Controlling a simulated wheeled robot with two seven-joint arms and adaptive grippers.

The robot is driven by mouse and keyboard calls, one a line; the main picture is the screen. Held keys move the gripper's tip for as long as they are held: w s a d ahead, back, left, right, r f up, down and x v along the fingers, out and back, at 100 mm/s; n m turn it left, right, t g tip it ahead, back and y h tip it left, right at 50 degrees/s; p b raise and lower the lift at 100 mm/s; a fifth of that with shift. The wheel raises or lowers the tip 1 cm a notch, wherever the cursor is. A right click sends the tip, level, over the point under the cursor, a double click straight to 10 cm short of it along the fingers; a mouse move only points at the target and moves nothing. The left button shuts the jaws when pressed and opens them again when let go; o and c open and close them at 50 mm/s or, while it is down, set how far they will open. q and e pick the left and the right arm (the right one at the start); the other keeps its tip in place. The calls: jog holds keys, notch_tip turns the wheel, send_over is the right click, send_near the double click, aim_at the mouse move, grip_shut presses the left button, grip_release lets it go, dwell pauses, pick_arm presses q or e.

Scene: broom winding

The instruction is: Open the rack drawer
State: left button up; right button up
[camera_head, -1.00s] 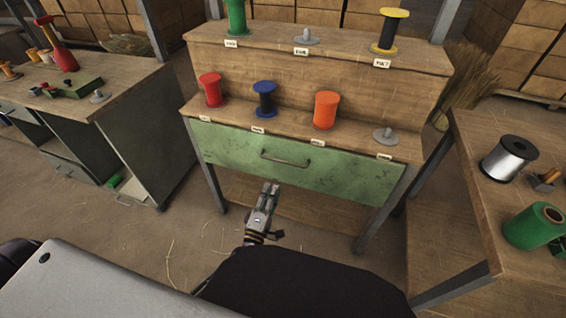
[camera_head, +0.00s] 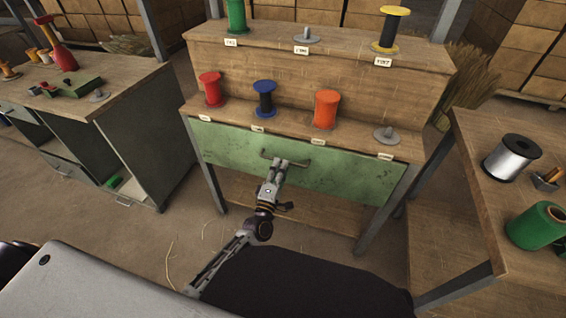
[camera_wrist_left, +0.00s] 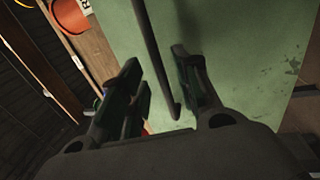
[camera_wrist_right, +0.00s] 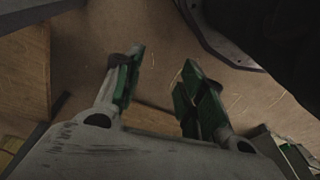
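The green drawer (camera_head: 340,174) of the wooden rack (camera_head: 300,78) is shut flush under the lower shelf. Its dark bar handle (camera_head: 298,160) is at the middle of the drawer front. My left gripper (camera_head: 282,164) is at the handle in the head view. In the left wrist view my left gripper (camera_wrist_left: 165,85) is open, with the handle bar (camera_wrist_left: 156,55) running between its fingers. The fingers appear apart from the bar. My right gripper (camera_wrist_right: 160,80) is open and empty above the floor in the right wrist view and is not visible in the head view.
Red (camera_head: 210,90), blue (camera_head: 265,99) and orange (camera_head: 326,109) spools stand on the lower shelf above the drawer. A side table (camera_head: 470,200) with silver and green spools is at the right. A workbench (camera_head: 130,100) is at the left. The floor before the rack is clear.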

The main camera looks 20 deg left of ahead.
pick_arm(q)
jog(key=shift+w+r, duration=0.15)
jog(key=shift+w, duration=0.65)
jog(key=shift+w+r, duration=0.15)
jog(key=shift+w, duration=0.6)
grip_shut()
